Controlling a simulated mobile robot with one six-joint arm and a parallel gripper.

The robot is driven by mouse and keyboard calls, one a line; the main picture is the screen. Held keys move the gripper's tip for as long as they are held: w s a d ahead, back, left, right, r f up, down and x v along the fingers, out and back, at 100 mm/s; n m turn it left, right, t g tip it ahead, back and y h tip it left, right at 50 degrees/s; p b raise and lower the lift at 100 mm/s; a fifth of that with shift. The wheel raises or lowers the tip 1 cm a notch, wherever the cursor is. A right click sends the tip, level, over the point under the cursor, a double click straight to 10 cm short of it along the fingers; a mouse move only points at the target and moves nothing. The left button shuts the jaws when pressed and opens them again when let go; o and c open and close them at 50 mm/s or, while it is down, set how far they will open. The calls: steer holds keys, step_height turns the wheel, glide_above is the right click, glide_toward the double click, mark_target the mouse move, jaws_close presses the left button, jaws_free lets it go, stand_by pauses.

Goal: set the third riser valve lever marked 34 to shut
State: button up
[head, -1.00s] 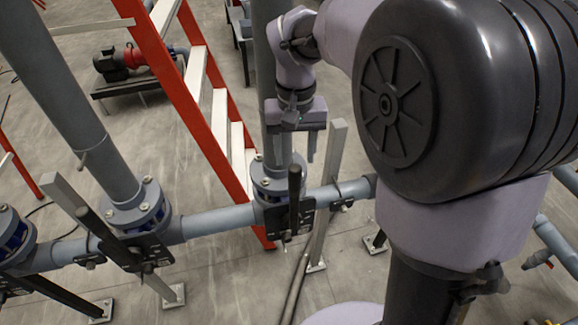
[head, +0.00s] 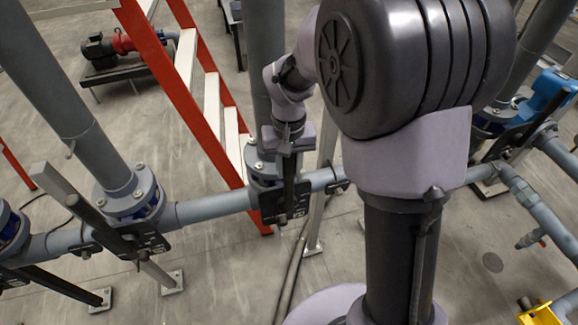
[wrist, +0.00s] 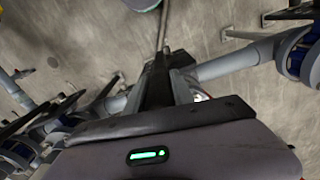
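The nearest riser valve (head: 264,167) to my gripper sits where a grey riser meets the horizontal pipe. Its dark lever (head: 289,186) rises in the picture from a black plate (head: 270,207); the plate's marking is too small to read. My gripper (head: 286,152) is at the lever's upper end, hanging over it. In the wrist view the dark lever (wrist: 157,85) runs out from beyond the gripper body, in line with its middle.
Another riser valve (head: 132,205) with a slanting lever stands to the left, with one more at the left edge. An orange ladder (head: 181,88) stands behind the pipe. A support post (head: 318,225) is just right of the valve. A blue device (head: 548,92) is at right.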

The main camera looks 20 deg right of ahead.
jaws_close()
stand_by(1.1)
